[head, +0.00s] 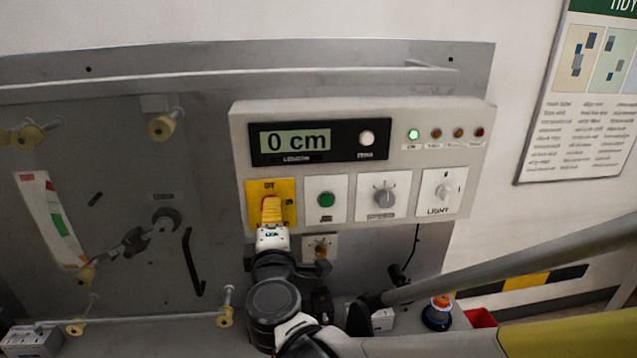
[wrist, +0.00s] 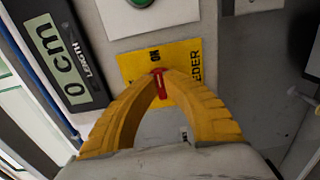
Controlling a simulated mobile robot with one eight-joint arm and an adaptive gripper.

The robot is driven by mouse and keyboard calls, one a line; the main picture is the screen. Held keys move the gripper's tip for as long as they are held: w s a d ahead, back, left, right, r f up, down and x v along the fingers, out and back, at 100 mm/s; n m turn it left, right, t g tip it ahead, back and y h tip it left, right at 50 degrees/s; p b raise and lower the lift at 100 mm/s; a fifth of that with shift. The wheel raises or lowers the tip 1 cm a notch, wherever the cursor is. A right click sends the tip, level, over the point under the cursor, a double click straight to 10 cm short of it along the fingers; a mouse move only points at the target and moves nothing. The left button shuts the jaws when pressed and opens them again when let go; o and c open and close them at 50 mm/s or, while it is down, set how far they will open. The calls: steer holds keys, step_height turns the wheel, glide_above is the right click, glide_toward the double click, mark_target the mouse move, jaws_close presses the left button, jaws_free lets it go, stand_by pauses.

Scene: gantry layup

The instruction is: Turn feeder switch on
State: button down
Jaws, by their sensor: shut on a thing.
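The feeder switch plate is yellow (head: 254,186), at the lower left of the control panel, with "OFF" at its top in the head view. The plate (wrist: 190,59) also shows in the wrist view, with "ON" and part of "FEEDER" readable. My gripper (head: 270,203) reaches up from below and covers the switch there. In the wrist view, my yellow fingers (wrist: 160,76) are closed around the red switch handle (wrist: 161,88). The handle's visible part points roughly towards the "ON" mark. Its tip is partly hidden between the fingertips.
A display (head: 295,142) reads "0 cm" above the switch. The leftmost indicator lamp (head: 413,134) glows green. A green button (head: 326,200), a grey knob (head: 384,197) and a LIGHT switch (head: 441,192) sit close to the right. A small fitting (head: 320,247) lies below the panel.

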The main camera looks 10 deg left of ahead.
steer(key=c, duration=1.5)
jaws_free()
steer(key=v, duration=1.2)
